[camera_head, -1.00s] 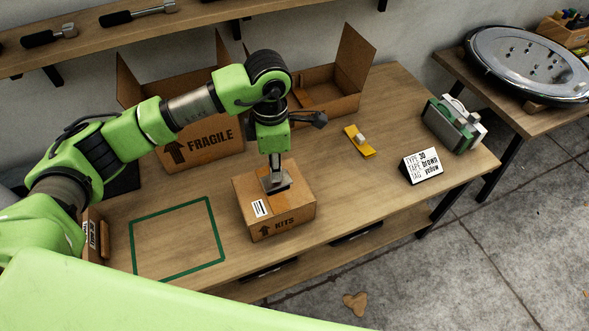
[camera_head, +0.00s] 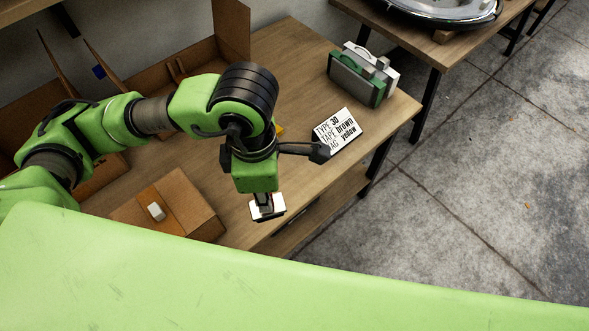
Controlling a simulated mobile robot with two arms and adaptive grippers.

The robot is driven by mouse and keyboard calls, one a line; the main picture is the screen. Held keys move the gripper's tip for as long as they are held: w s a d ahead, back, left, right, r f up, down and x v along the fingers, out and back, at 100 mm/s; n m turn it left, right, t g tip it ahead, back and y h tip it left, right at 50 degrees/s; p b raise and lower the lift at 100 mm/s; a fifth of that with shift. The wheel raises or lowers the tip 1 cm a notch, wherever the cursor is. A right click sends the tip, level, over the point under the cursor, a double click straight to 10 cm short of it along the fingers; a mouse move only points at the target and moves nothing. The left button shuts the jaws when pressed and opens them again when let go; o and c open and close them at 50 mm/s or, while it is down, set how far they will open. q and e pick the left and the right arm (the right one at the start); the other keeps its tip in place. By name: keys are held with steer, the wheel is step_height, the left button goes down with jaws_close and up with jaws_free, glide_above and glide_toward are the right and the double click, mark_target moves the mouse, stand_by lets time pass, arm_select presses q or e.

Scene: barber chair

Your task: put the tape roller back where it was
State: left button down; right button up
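My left gripper (camera_head: 266,208) points down near the table's front edge, to the right of the cardboard box. A small white and dark piece (camera_head: 278,203) shows at its fingertips; it may be the tape roller, but the fingers hide much of it. The gripper looks shut on it. The cardboard box (camera_head: 205,224) has a brown strip across its top and a small white patch (camera_head: 156,211). My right gripper is not in view.
A yellow piece (camera_head: 280,130) is mostly hidden behind my arm. Large open boxes (camera_head: 232,35) stand at the back left. A round metal part (camera_head: 445,8) lies on another table.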

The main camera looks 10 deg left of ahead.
arm_select(q)
steer(key=shift+w+a+f+p, duration=0.35)
steer(key=shift+w+f+p, duration=0.5)
steer(key=shift+w+f, duration=1.3)
steer(key=shift+w+a+f+p, duration=0.4)
steer(key=shift+w+f+p, duration=0.45)
steer(key=shift+w+f, duration=1.3)
steer(key=shift+w+a+f+p, duration=0.35)
steer(key=shift+w+f+p, duration=0.5)
steer(key=shift+w+f, duration=1.3)
steer(key=c, duration=1.9)
jaws_free()
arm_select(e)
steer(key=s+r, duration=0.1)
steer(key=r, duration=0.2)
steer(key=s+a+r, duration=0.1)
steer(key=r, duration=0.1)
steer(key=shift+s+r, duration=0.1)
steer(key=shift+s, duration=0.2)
arm_select(q)
steer(key=shift+r, duration=0.1)
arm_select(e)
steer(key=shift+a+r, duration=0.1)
